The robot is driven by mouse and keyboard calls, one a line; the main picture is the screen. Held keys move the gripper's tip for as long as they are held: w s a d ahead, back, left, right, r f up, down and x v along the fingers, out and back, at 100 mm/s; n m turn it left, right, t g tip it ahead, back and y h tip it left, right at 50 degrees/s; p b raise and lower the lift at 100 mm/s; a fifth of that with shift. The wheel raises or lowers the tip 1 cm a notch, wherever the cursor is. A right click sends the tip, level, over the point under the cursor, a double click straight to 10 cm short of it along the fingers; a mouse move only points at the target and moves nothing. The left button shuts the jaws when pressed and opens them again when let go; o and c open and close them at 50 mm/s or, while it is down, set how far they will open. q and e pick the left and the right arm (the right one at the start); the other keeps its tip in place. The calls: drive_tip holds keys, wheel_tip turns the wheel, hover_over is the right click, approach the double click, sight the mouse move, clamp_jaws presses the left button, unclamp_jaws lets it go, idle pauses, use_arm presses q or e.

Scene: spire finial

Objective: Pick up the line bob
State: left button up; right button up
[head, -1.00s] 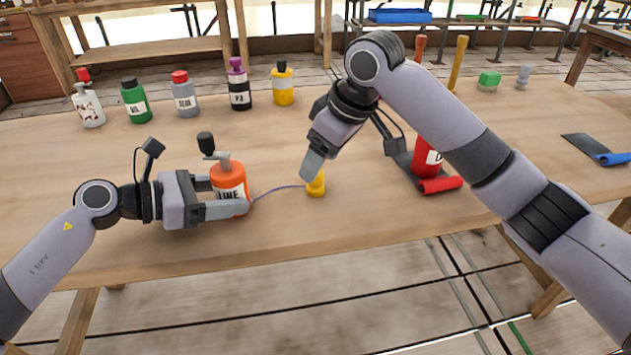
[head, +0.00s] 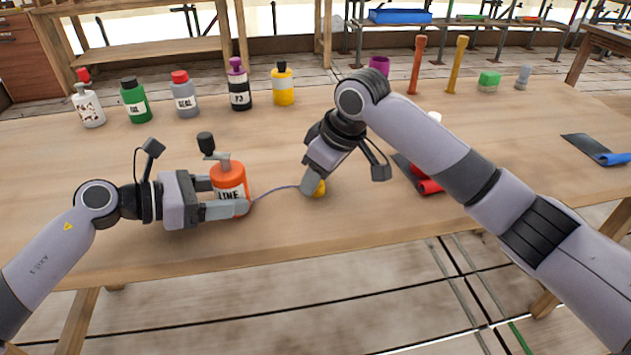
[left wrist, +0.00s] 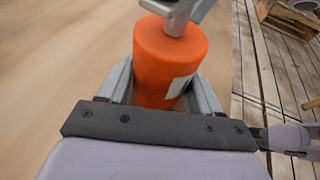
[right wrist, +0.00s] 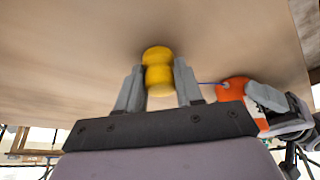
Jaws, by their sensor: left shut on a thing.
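The line bob is a small yellow spool-shaped piece (head: 320,188) standing on the table, joined by a thin blue line (head: 275,191) to the orange bottle labelled LINE (head: 228,176). My right gripper (head: 312,187) is down at the bob. In the right wrist view the bob (right wrist: 158,70) stands between the two fingers, with the jaws open and a small gap on each side. My left gripper (head: 228,198) is shut on the orange bottle, which stands upright on the table. The left wrist view shows the bottle (left wrist: 168,60) between both fingers.
Several bottles stand in a row at the back left, including a green one (head: 136,101) and a yellow one (head: 283,86). A red roll on a dark strip (head: 428,186) lies behind my right arm. The table front between the arms is clear.

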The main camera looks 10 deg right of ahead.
wheel_tip(320, 180, up, 10)
drive_tip(key=shift+r, duration=0.1)
idle(0.4)
drive_tip(key=shift+f, duration=0.2)
drive_tip(key=shift+f, duration=4.35)
drive_tip(key=shift+d, duration=0.1)
drive_tip(key=shift+s+d, duration=0.2)
drive_tip(key=shift+d, duration=3.3)
drive_tip(key=shift+s+d, duration=0.2)
drive_tip(key=shift+d, duration=3.25)
drive_tip(key=shift+a, duration=0.3)
drive_tip(key=shift+a+f, duration=0.15)
drive_tip(key=shift+a, duration=0.2)
